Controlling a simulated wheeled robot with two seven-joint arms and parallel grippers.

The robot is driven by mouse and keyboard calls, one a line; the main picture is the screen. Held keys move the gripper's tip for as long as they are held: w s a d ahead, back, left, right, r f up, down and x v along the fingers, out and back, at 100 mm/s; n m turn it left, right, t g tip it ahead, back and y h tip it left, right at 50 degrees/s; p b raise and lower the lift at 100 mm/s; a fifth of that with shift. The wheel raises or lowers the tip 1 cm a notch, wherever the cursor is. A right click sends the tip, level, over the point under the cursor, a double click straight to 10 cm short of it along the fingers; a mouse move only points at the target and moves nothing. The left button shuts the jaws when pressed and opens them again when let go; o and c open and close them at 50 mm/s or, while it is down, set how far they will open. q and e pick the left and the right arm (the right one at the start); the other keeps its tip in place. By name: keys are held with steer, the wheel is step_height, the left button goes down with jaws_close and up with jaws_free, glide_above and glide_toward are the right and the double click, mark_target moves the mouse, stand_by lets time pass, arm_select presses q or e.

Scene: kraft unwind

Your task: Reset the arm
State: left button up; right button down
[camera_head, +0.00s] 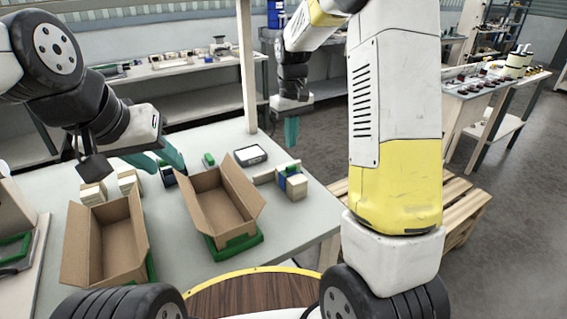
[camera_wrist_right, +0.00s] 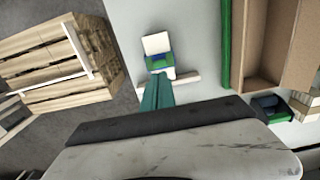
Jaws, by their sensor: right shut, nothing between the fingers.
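My left gripper (camera_head: 158,158) hangs above the table near the far side of the two cardboard boxes. Its two teal fingers are spread apart, and I see nothing held between them. My right gripper (camera_head: 291,132) points down near the table's right end. Its teal fingers are closed together and empty, and they also show in the right wrist view (camera_wrist_right: 157,93). In the head view it is apart from the white and blue block (camera_head: 293,184) standing lower on the table. In the wrist view that block (camera_wrist_right: 158,50) appears just beyond the fingertips.
Two open cardboard boxes, left (camera_head: 104,245) and right (camera_head: 222,206), stand on the white table (camera_head: 290,225). A dark-framed device (camera_head: 250,155) and pale blocks (camera_head: 93,193) lie around them. A wooden pallet (camera_head: 460,212) is on the floor to the right.

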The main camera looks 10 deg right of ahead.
steer(key=s+d+r+m+t+y, duration=0.1)
steer(key=s+r+m+t+y, duration=0.15)
steer(key=s+r, duration=0.9)
steer(key=s+m+t, duration=0.1)
steer(key=s+t, duration=0.2)
steer(key=s, duration=1)
steer(key=shift+s+r+t, duration=0.2)
steer(key=shift+s+t, duration=0.15)
steer(key=shift+s, duration=0.05)
steer(key=shift+d, duration=0.1)
